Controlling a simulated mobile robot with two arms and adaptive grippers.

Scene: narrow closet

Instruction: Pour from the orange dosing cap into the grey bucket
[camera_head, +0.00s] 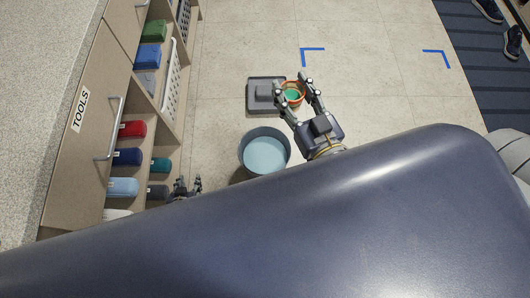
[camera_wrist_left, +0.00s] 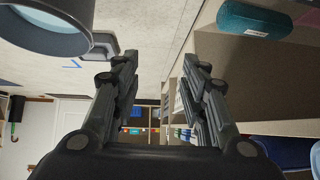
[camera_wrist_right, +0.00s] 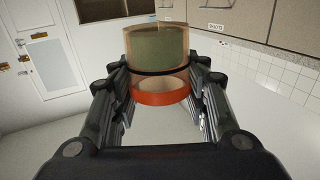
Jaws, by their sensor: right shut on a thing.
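The orange dosing cap (camera_head: 292,95) has an orange rim, clear walls and green contents. My right gripper (camera_head: 292,83) is shut on it, one finger on each side. In the right wrist view the cap (camera_wrist_right: 160,92) sits between the fingers (camera_wrist_right: 161,85); that picture appears upside down, and the cap looks upright. The grey bucket (camera_head: 243,138) stands on the floor, nearer than the cap, with a light blue inside. It also shows in the left wrist view (camera_wrist_left: 85,42). My left gripper (camera_head: 187,184) is open and empty, left of the bucket; its fingers (camera_wrist_left: 157,62) are spread.
A dark grey square tray (camera_head: 253,105) lies just left of the cap. Shelves with coloured rolls (camera_head: 132,128) and a cabinet labelled TOOLS (camera_head: 80,110) line the left. Blue corner marks (camera_head: 313,50) are on the floor. The floor right of the bucket looks clear.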

